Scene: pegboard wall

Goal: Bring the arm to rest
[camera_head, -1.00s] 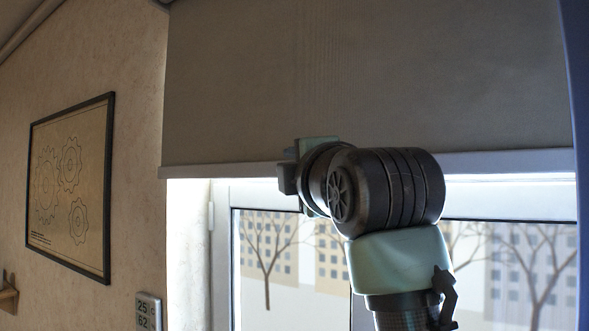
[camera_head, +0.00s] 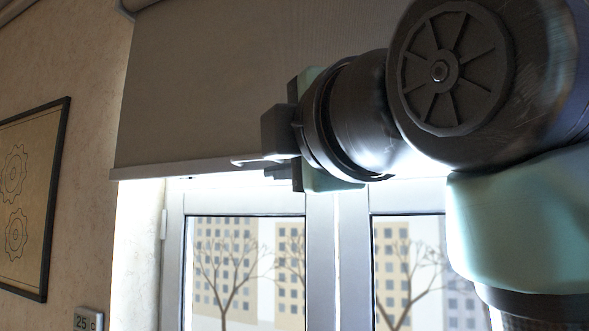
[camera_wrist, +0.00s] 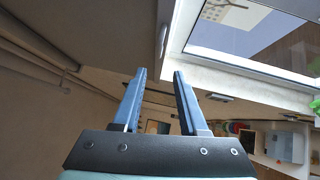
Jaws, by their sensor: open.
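My gripper (camera_wrist: 158,76) is in the wrist view, its two blue fingers apart with nothing between them. In the head view my gripper (camera_head: 245,162) points left at the end of my dark and pale-green arm, in front of the blind's lower edge. The wrist and a large round joint of my arm cover the upper right of that view. I cannot tell from the picture how far the fingertips are from the blind.
A grey roller blind (camera_head: 215,85) hangs over a white-framed window (camera_head: 322,240). A framed gear print (camera_head: 30,195) and a small display (camera_head: 88,320) are on the left wall. The wrist view shows a window frame (camera_wrist: 245,68) at upper right and blurred furnishings at lower right.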

